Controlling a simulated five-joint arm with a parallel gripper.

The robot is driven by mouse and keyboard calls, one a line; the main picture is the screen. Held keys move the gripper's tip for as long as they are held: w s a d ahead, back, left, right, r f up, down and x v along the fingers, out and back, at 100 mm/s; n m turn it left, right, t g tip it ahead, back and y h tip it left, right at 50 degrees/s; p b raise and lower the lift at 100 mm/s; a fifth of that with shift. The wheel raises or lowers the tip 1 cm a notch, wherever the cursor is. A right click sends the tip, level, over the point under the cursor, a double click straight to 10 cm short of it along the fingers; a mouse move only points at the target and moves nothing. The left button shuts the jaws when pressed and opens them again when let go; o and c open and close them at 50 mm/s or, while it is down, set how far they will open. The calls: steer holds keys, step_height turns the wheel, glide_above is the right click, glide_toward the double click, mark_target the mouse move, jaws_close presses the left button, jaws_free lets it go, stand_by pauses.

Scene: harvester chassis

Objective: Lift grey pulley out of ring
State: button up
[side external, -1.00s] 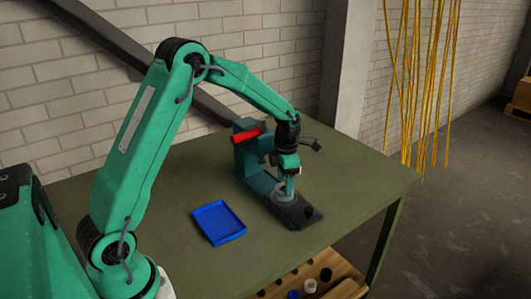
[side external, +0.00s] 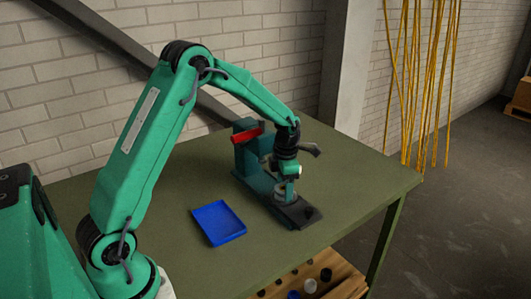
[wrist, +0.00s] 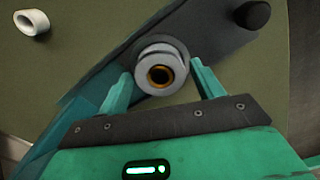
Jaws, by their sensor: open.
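The grey pulley (wrist: 148,53) shows in the wrist view as a pale round part with a brown-orange rimmed dark bore. It sits on the dark base plate (wrist: 222,38); I cannot clearly separate the ring's edge from the pulley. My gripper (wrist: 161,70) is open, with one green finger on each side of the pulley. Whether the fingers touch it is unclear. In the side view my gripper (side external: 286,186) is low over the plate (side external: 301,211), and the pulley and ring are mostly hidden by it.
A teal fixture with a red cylinder (side external: 247,135) stands behind my gripper. A blue tray (side external: 219,223) lies left on the green table (side external: 170,215). A black knob (wrist: 252,14) is on the plate. A white hollow part (wrist: 32,22) lies apart from it.

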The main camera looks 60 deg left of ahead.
steer(key=shift+f, duration=0.6)
steer(key=shift+r, duration=0.1)
steer(key=shift+c, duration=0.5)
steer(key=c, duration=0.6)
steer(key=shift+c, duration=0.2)
steer(key=shift+r, duration=0.15)
steer(key=shift+r, duration=3.35)
